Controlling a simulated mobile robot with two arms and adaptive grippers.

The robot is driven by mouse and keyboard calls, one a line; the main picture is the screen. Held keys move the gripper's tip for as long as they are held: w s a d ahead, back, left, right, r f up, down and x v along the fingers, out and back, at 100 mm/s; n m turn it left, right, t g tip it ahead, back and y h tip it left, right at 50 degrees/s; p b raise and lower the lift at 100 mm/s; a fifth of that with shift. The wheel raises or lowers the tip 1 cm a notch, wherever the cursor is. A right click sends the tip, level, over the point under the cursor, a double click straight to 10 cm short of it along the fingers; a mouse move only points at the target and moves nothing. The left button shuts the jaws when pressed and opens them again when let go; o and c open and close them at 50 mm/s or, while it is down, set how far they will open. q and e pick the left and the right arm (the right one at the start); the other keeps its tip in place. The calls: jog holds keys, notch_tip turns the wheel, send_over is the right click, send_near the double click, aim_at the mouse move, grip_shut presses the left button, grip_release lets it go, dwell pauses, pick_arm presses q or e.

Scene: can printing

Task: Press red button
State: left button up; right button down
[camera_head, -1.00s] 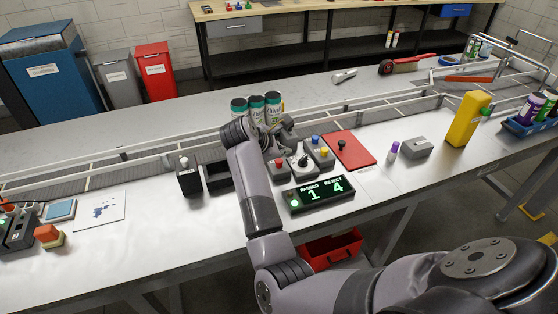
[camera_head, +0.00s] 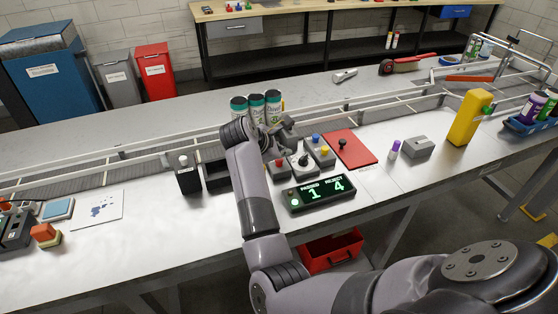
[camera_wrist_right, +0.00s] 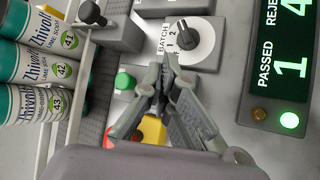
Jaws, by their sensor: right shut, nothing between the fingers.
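A grey control box with a red button (camera_head: 279,162) sits on the bench. It is left of the box with the batch knob (camera_head: 303,160), which also shows in the wrist view (camera_wrist_right: 183,43). My right gripper (camera_head: 287,143) is just behind these boxes. In the wrist view its fingers (camera_wrist_right: 165,72) are shut and empty, near the batch knob and a green button (camera_wrist_right: 124,81). A red patch (camera_wrist_right: 108,138) and a yellow patch (camera_wrist_right: 152,128) show beside and between the fingers, mostly hidden. Contact with any button cannot be told. My left gripper is not in view.
Several cans (camera_head: 256,108) stand behind the gripper by the conveyor. A lit counter display (camera_head: 318,193) stands in front. A box with blue and yellow buttons (camera_head: 319,149) and a red plate (camera_head: 351,151) lie to the right. A black bin (camera_head: 216,178) is at the left.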

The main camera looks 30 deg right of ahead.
jog(key=shift+f+b, duration=0.9)
jog(key=shift+b, duration=0.05)
dwell(0.8)
jog(key=shift+r, duration=0.15)
jog(key=shift+a+r+p, duration=0.1)
jog(key=shift+r+p, duration=0.4)
jog(key=shift+r, duration=0.65)
